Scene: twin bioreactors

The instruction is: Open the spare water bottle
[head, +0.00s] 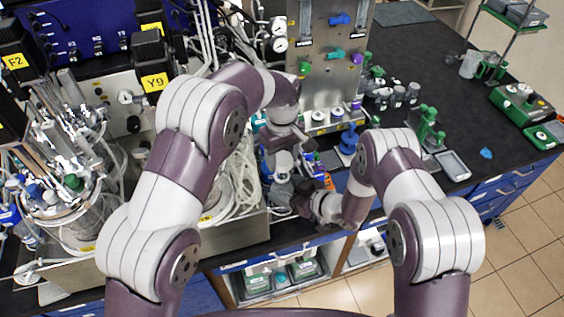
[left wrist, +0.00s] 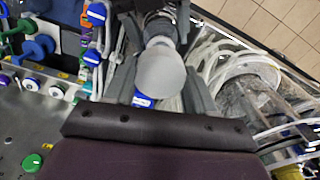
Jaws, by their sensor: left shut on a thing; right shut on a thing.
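The bottle (head: 284,163) stands at the bench's front edge, largely hidden by my grippers; its pale grey round top shows between them. In the left wrist view the pale round top (left wrist: 163,74) sits between the two grey fingers of my left gripper (left wrist: 161,85), with a greyish part beyond it. My left gripper (head: 283,150) is above, pointing down, and shut on the bottle's top. My right gripper (head: 300,198) is lower, coming in from the right, and shut on the bottle's lower part. The exact finger contact is hidden, and I cannot tell whether the cap is loose.
A steel panel (head: 330,60) with coloured knobs stands right behind. Coiled white tubing (head: 232,190) and a glass vessel crowded with tubes (head: 75,205) are on the left. A blue valve-like item (head: 349,138) is close on the right. The dark bench (head: 432,65) has free room at the back right.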

